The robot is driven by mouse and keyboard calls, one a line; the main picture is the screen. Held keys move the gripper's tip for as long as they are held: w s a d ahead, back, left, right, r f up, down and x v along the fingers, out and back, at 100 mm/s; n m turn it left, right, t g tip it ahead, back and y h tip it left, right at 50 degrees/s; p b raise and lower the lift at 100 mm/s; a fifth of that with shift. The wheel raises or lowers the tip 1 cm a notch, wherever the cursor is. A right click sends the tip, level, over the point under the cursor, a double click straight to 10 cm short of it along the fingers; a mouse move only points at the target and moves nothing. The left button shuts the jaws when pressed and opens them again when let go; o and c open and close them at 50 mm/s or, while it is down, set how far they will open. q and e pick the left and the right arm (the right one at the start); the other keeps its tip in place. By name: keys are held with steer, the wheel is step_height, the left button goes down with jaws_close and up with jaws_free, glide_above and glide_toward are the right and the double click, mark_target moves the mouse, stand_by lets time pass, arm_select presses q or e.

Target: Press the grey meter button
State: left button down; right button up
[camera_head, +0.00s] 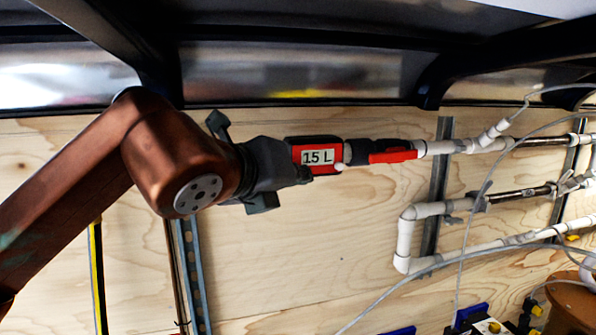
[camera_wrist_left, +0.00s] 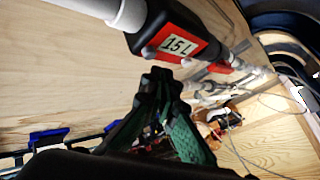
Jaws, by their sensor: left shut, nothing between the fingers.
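The meter (camera_head: 330,143) is a red and black box labelled "15 L", set in a pipe run along the wooden wall. It also shows at the top of the left wrist view (camera_wrist_left: 177,30). A small pale grey knob, likely the button, sits on its lower edge (camera_head: 340,167). In the left wrist view two grey knobs show there, one at the left (camera_wrist_left: 148,53) and one at the right (camera_wrist_left: 186,62). My left gripper (camera_head: 302,177) is shut and empty at the meter's left end, partly covering it. Its fingertips (camera_wrist_left: 160,80) appear just below the knobs; contact cannot be told.
A red-handled valve (camera_head: 393,156) lies right of the meter, with white pipes (camera_head: 470,146) beyond. A bent lower pipe (camera_head: 405,240) and thin hoses run at the right. Blue and yellow parts (camera_head: 490,322) are at the lower right. The wall below the meter is bare.

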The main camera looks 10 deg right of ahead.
arm_select(q)
steer(key=shift+w, duration=0.25)
steer(key=shift+w, duration=0.2)
steer(key=shift+w+a, duration=0.1)
steer(key=shift+w, duration=0.4)
stand_by(1.0)
steer(key=shift+s+b, duration=0.5)
steer(key=shift+s, duration=0.45)
steer(key=s+b, duration=0.2)
steer(key=s, duration=0.3)
